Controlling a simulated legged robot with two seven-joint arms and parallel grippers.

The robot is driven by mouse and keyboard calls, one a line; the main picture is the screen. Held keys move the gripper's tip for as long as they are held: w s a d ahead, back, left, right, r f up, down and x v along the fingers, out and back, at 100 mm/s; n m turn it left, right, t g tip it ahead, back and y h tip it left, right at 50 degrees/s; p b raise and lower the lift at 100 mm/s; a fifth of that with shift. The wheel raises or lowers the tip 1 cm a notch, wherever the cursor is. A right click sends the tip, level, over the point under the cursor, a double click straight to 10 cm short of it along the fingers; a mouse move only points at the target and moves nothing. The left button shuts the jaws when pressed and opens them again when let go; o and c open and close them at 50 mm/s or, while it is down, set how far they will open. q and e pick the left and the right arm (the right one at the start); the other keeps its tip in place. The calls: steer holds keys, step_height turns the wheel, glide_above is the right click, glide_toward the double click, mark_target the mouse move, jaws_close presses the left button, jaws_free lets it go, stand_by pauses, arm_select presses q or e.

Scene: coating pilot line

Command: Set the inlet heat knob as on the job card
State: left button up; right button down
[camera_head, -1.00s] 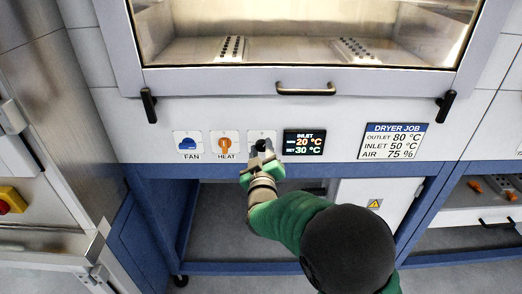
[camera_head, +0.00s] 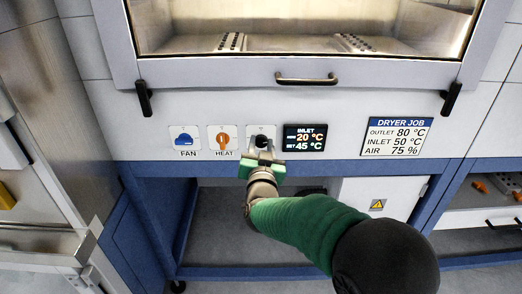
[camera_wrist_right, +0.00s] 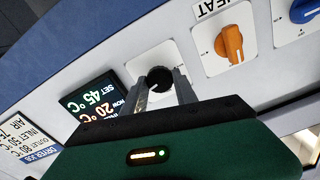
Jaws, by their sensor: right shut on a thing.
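The black inlet knob (camera_head: 262,141) sits on a white plate in the panel, right of the orange HEAT knob (camera_head: 223,140). My right gripper (camera_head: 262,147) is shut on the black knob; the wrist view also shows the fingers (camera_wrist_right: 172,88) on both sides of the knob (camera_wrist_right: 159,79). The inlet display (camera_head: 305,138) beside it reads now 20 °C and set 45 °C. The job card (camera_head: 396,138) reads outlet 80 °C, inlet 50 °C, air 75 %. My left gripper is not in view.
A blue FAN knob (camera_head: 186,140) is at the left of the panel. A windowed chamber with a bar handle (camera_head: 307,78) is above, with black latches (camera_head: 143,98) at its sides. An open blue-framed bay lies below the panel.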

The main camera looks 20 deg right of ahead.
steer(key=shift+a+f+m+b, duration=0.1)
steer(key=shift+f+m+b, duration=0.45)
steer(key=shift+m, duration=0.45)
steer(key=shift+r, duration=0.1)
steer(key=c, duration=1.3)
jaws_free()
steer(key=o, duration=0.3)
steer(key=shift+w, duration=0.2)
steer(key=shift+o, duration=0.2)
steer(key=shift+r, duration=0.1)
steer(key=shift+s+r, duration=0.15)
steer(key=shift+s, duration=0.05)
